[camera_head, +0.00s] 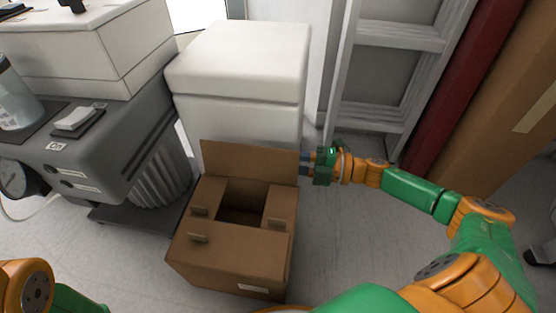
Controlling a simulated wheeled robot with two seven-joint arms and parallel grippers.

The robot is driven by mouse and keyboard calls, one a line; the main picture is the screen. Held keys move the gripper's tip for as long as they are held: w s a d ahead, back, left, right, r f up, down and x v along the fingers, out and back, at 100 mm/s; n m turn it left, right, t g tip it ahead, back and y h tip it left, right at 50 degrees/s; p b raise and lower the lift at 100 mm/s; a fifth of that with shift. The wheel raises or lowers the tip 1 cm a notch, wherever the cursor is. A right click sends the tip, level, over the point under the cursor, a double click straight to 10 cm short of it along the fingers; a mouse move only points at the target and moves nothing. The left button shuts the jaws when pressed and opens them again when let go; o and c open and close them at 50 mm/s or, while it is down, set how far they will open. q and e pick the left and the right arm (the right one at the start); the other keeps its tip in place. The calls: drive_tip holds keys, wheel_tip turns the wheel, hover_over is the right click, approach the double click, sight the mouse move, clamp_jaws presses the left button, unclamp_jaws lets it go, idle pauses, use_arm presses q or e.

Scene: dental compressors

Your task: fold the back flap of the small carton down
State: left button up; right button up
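The small carton (225,265) stands on the floor at lower centre. Its back flap (248,160) stands up, close in front of the white cabinet. The front flap (240,247) and both side flaps lie folded inward, leaving a dark opening in the middle at the back. My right gripper (305,164) is at the right edge of the back flap, with the arm reaching in from the right. The fingertips are small and partly hidden, so I cannot tell whether they are open or shut on the flap. My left gripper is out of view; only part of that arm shows at lower left.
A white cabinet (240,75) stands directly behind the carton. A grey compressor unit (100,150) is at left. A ladder (395,70) leans at the back right, beside a red post (465,85) and a large brown box (500,125). Floor is clear right of the carton.

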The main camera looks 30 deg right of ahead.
clamp_jaws()
idle(1.2)
